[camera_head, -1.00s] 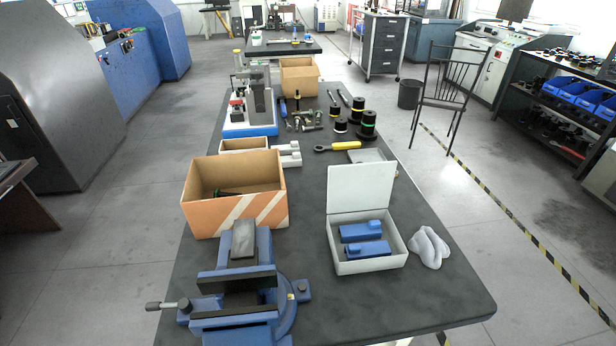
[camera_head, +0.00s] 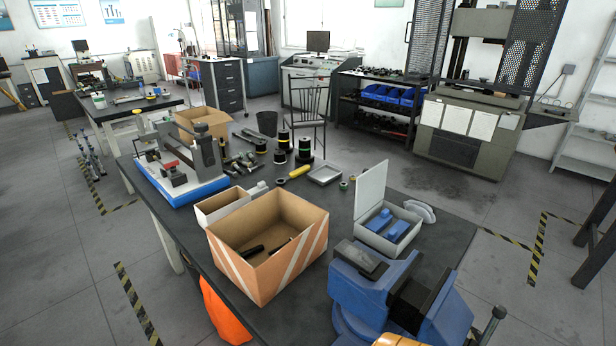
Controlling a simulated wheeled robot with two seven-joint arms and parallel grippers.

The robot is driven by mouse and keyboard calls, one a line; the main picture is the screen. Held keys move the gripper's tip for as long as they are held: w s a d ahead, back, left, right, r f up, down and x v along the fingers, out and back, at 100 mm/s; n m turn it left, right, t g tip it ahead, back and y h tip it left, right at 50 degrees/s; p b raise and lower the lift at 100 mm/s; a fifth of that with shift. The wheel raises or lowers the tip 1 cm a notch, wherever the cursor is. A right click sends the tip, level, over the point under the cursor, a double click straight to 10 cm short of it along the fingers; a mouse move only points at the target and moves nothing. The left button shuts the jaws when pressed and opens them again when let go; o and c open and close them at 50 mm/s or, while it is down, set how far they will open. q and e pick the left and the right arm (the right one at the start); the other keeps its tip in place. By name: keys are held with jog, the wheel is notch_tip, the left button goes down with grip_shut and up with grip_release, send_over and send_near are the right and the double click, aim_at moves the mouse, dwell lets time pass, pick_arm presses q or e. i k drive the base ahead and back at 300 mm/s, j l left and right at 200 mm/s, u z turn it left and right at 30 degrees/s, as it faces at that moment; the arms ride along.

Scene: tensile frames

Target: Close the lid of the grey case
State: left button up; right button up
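The grey case (camera_head: 408,222) stands on the dark workbench, right of the cardboard box and behind the blue vise. Its lid (camera_head: 371,196) is up, roughly upright on the case's left side. Two blue blocks (camera_head: 379,219) lie inside the case. The lid hides part of the inside. Neither of my grippers shows in the head view.
A large striped cardboard box (camera_head: 262,285) stands left of the case, and a blue vise (camera_head: 365,290) sits in front of it. A pale grey lump (camera_head: 420,210) lies just behind the case. Black spools (camera_head: 304,148) and tools stand farther back on the dark workbench (camera_head: 447,228).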

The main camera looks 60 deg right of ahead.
aim_at(370, 191)
jog(key=i+j+z, duration=0.15)
jog(key=i+z, duration=0.2)
jog(key=i+j+z, duration=0.2)
jog(key=z, duration=0.2)
jog(key=i+j+z, duration=0.1)
jog(key=i+z, duration=0.15)
jog(key=z, duration=0.2)
jog(key=i+j+z, duration=0.15)
jog(key=z, duration=0.3)
jog(key=i+j+z, duration=0.2)
jog(key=z, duration=0.25)
jog(key=i+j+z, duration=0.1)
jog(key=j+z, duration=0.35)
jog(key=i+j+z, duration=0.1)
jog(key=j+z, duration=0.15)
jog(key=z, duration=0.2)
jog(key=j+z, duration=0.7)
jog(key=z, duration=0.2)
jog(key=k+j, duration=0.1)
jog(key=k, duration=0.25)
jog(key=z, duration=0.05)
